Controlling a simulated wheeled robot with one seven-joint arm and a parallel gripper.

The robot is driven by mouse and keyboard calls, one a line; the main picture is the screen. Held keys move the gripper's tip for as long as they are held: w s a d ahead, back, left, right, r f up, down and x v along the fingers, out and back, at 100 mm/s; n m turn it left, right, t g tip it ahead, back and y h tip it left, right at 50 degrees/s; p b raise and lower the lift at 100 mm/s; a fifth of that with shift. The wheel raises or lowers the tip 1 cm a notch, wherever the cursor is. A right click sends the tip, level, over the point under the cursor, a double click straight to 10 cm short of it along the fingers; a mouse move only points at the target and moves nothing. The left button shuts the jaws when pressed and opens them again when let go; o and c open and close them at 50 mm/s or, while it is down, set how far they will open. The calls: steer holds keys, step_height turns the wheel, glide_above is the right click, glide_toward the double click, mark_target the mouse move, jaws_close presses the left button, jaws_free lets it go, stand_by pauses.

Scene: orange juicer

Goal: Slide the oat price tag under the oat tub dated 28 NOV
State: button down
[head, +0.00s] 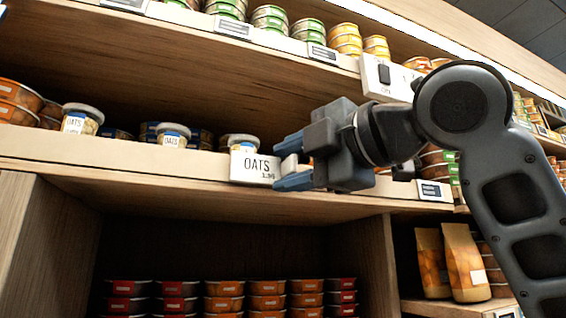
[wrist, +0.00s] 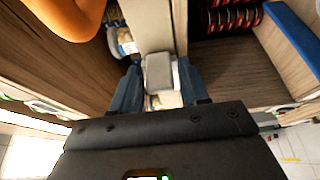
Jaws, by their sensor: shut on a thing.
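The oat price tag (head: 252,167), a white card reading "OATS" with a small price, is at the shelf's front edge. My gripper (head: 284,163) comes from the right, its blue fingers shut on the tag. A pale block shows between the fingers in the wrist view (wrist: 159,75). The date on each tub is too small to read.
The shelf's front edge (head: 130,152) runs across the picture, with another tag (head: 434,190) at right. Orange tubs (head: 17,100) stand at far left. Red and orange tubs (head: 225,296) fill the bay below.

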steer(key=c, duration=0.8)
jaws_free()
steer(key=shift+c, duration=0.2)
steer(key=b+v, duration=0.1)
steer(key=v, duration=0.6)
steer(key=shift+s+d+b, duration=0.25)
steer(key=shift+s+b, duration=0.1)
steer(key=shift+b, duration=0.05)
steer(key=shift+f, duration=0.1)
